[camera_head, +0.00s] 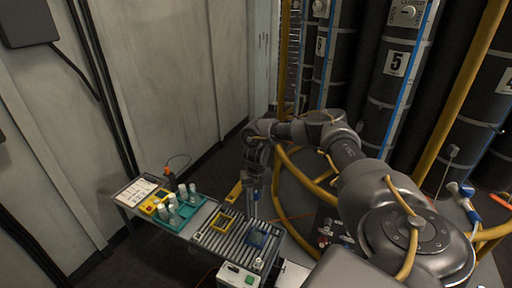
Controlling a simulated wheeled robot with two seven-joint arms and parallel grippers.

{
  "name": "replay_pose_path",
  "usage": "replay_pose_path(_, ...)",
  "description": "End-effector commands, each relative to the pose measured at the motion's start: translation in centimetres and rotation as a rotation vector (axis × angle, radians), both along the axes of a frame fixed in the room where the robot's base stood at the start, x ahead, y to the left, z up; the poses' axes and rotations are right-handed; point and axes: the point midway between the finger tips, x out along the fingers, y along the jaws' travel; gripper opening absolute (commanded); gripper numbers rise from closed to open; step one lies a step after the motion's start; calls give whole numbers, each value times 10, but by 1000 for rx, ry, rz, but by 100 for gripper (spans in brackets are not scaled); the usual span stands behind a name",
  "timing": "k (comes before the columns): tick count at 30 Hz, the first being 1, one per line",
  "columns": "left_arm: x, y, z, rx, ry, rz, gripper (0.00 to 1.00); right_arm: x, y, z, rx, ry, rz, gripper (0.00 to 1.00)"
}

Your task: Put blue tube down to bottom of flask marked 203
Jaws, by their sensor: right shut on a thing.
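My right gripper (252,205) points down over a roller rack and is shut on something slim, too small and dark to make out. Several pale flasks (182,194) with grey-green tops stand upright in a teal tray (193,220) to the left of the gripper. Their markings are too small to read, so I cannot tell which is 203. A blue block-like thing (259,239) lies on the rollers just below and right of the gripper. I cannot make out a separate blue tube. My left gripper is not in view.
The roller rack (214,241) carries a yellow square frame (222,222). A white panel with a yellow device (150,205) is at the bench's left end. A control box with a green button (238,276) is at the front. Dark cylinders (392,85) and yellow pipes (455,95) stand behind right.

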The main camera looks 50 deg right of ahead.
Motion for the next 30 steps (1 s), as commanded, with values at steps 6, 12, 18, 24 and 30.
replay_pose_path(6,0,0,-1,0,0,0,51,0,0,-1,1,1,9,5)
replay_pose_path(12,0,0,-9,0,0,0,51,0,0,-10,0,1,8,5)
replay_pose_path(18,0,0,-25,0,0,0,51,-1,0,-26,1,2,7,5)
replay_pose_path(24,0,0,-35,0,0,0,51,0,0,-35,1,0,7,5)
replay_pose_path(30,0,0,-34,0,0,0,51,0,0,-34,1,1,7,5)
